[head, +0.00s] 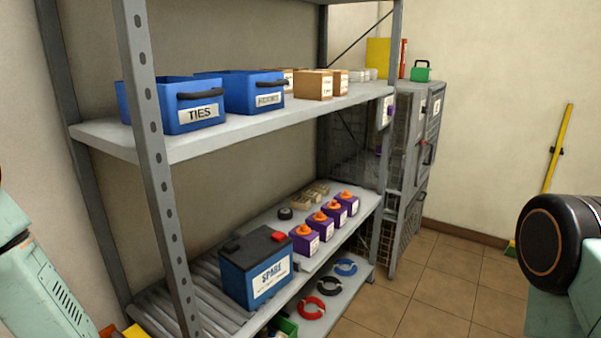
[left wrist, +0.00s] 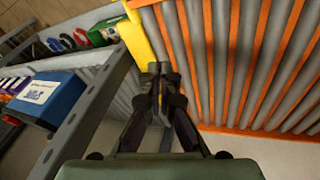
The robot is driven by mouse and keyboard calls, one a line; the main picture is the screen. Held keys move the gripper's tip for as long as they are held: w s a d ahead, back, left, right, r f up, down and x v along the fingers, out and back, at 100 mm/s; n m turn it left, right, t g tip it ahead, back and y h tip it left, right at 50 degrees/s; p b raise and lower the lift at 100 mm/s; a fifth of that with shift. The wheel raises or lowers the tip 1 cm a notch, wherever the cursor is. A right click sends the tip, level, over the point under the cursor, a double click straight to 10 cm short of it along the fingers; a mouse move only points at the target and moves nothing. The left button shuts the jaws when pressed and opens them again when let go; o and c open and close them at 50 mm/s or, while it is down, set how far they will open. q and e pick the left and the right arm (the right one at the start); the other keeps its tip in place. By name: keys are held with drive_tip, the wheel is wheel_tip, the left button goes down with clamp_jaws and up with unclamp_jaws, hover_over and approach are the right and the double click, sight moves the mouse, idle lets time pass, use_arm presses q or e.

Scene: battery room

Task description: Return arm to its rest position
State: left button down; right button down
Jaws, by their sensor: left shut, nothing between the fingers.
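My left gripper (left wrist: 161,72) shows in the left wrist view with its dark fingers together and nothing between them. It is in front of a yellow post and orange-framed grey rollers; I cannot tell how far off they are. In the head view part of my left arm (head: 45,285) comes in at the lower left, and its gripper does not show. Part of my right arm (head: 560,250) shows at the right edge of the head view; its gripper is out of sight.
A grey metal shelf post (left wrist: 90,110) stands left of the left gripper, with the blue SPARE battery (left wrist: 55,97) beyond it. The head view shows the rack's upper shelf (head: 225,130) with blue bins (head: 180,105). The tiled floor (head: 455,285) at right is clear.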

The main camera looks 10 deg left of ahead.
use_arm(q)
drive_tip(key=s+d+f+m+g+b, duration=0.1)
drive_tip(key=s+d+f+m, duration=0.2)
drive_tip(key=s, duration=0.4)
drive_tip(key=s+d+f+m+g+b, duration=0.2)
drive_tip(key=s+d+f+m, duration=0.1)
drive_tip(key=s, duration=0.4)
drive_tip(key=s+d+f+m+g+b, duration=0.1)
drive_tip(key=s+d+f+m+b, duration=0.1)
drive_tip(key=s, duration=0.5)
wheel_tip(320, 180, down, 3)
drive_tip(key=shift+s+d+r+m, duration=0.2)
drive_tip(key=shift+d+m, duration=0.3)
drive_tip(key=shift+d, duration=0.2)
